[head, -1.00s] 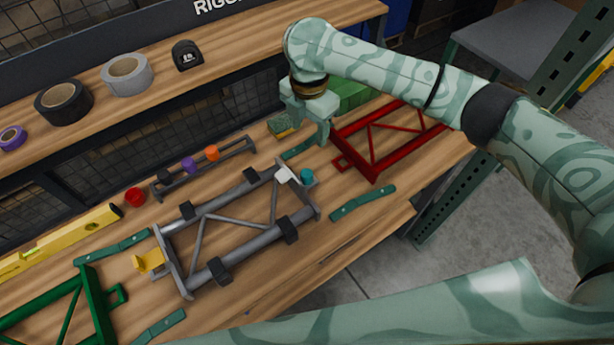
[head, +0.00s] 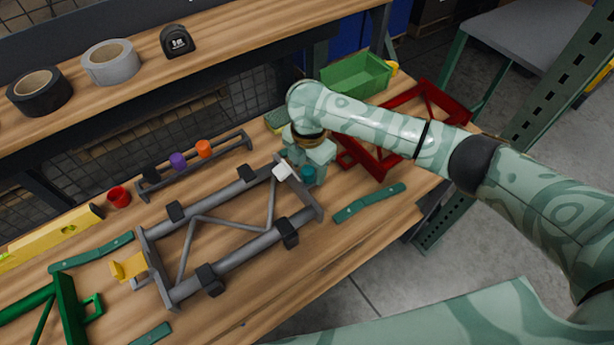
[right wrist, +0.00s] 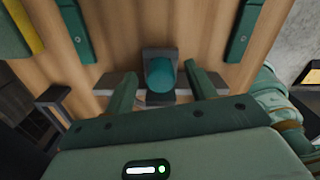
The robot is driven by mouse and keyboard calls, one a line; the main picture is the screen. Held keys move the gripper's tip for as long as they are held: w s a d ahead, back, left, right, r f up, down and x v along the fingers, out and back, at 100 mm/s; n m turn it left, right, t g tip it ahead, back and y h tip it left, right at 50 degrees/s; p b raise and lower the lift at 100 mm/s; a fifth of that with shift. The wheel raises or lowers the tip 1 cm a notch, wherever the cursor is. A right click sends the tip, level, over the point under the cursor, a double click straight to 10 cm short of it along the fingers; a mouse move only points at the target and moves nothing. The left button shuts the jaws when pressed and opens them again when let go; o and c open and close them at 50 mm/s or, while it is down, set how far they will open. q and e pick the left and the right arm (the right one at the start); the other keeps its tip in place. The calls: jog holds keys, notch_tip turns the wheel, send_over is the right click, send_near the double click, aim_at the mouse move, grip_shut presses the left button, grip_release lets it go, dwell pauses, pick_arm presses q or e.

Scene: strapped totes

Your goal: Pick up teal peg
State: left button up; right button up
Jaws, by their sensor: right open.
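The teal peg (head: 309,173) stands at the right end of the grey frame (head: 240,262), beside a white piece (head: 282,171). In the right wrist view the peg (right wrist: 160,76) shows as a round teal shape in a dark grey holder (right wrist: 160,54). My right gripper (head: 304,170) is close to the peg in the head view. In the right wrist view its open fingers (right wrist: 158,80) lie on either side of the peg, with a visible gap at each side. My left gripper is not in view.
A red frame (head: 430,97) and a green bin (head: 356,75) are behind my right arm. A rack (head: 200,165) with black, purple and orange pegs stands behind the grey frame. Green strips (head: 368,203) lie nearby. Bare wood is at the front.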

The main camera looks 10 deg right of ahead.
aim_at(308, 169)
jog(key=c, duration=1.1)
jog(key=shift+r, duration=0.15)
